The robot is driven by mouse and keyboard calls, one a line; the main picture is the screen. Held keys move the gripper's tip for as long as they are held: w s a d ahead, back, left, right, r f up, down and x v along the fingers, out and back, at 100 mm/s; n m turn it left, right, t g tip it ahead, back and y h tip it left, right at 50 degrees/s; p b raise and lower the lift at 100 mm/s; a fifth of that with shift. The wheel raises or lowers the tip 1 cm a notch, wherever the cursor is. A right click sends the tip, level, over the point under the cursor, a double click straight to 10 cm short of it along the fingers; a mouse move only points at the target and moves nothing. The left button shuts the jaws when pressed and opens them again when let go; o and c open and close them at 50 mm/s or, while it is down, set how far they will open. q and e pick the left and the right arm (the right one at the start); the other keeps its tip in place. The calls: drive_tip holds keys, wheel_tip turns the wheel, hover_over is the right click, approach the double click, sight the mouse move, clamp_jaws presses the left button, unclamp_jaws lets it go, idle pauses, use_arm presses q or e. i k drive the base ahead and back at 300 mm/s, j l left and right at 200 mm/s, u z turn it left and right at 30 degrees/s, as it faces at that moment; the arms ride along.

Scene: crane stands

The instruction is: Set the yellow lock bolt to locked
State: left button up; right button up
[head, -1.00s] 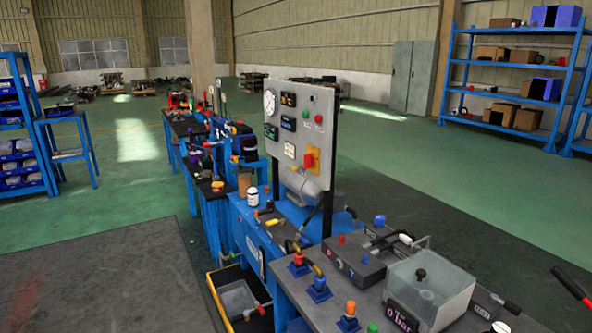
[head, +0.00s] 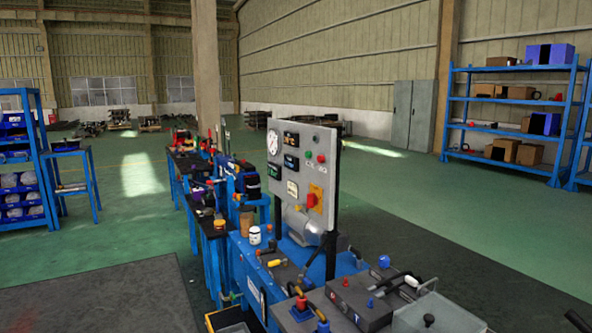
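Neither of my grippers shows in the head view. I cannot make out for sure which thing is the yellow lock bolt. A small yellow piece (head: 273,263) shows on the blue bench (head: 243,266), left of the grey gauge panel. It is too small to tell whether it is a bolt or how it is set. The upright gauge panel (head: 300,165) carries a dial, dark displays and a red knob on a yellow plate (head: 314,198).
A grey-topped bench in front holds a grey block with ports (head: 358,299), a red-topped blue fitting (head: 300,309) and a clear box (head: 440,314). Blue shelves (head: 515,120) stand far right. Green floor lies clear beyond.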

sight(302, 206)
drive_tip(key=z, duration=0.45)
drive_tip(key=i+j+z, duration=0.55)
drive_tip(key=j, duration=0.2)
drive_tip(key=i+j+z, duration=0.3)
drive_tip(key=j, duration=0.15)
drive_tip(key=k, duration=0.1)
